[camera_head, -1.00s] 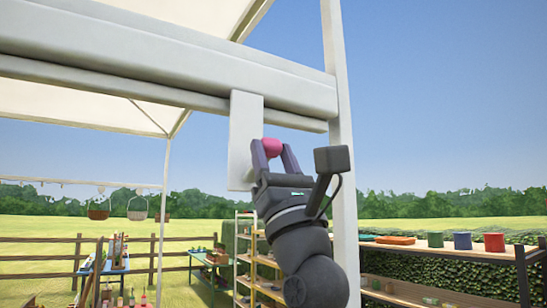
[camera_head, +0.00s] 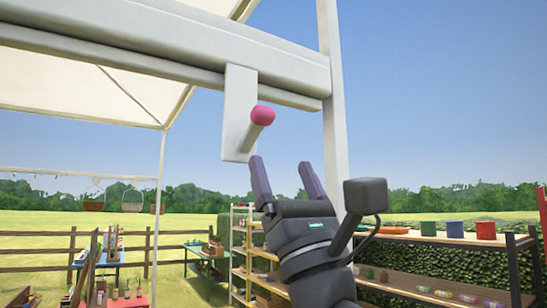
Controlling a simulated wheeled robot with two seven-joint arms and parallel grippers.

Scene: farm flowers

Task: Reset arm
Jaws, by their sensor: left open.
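My left gripper (camera_head: 285,178) is in the middle of the head view, pointing up, with its two purple-grey fingers spread and nothing between them. A peg with a round pink knob (camera_head: 263,115) sticks out from a pale plate (camera_head: 238,110) that hangs from the white beam (camera_head: 170,45). The gripper is below and to the right of the knob, apart from it in the picture. My right gripper is not in view.
A white post (camera_head: 333,120) stands right behind the gripper. A shelf with colored pots (camera_head: 486,230) is at the right. A shelf rack (camera_head: 240,245), a blue table (camera_head: 110,262) and hanging baskets (camera_head: 132,199) are further back. Open sky lies to the right.

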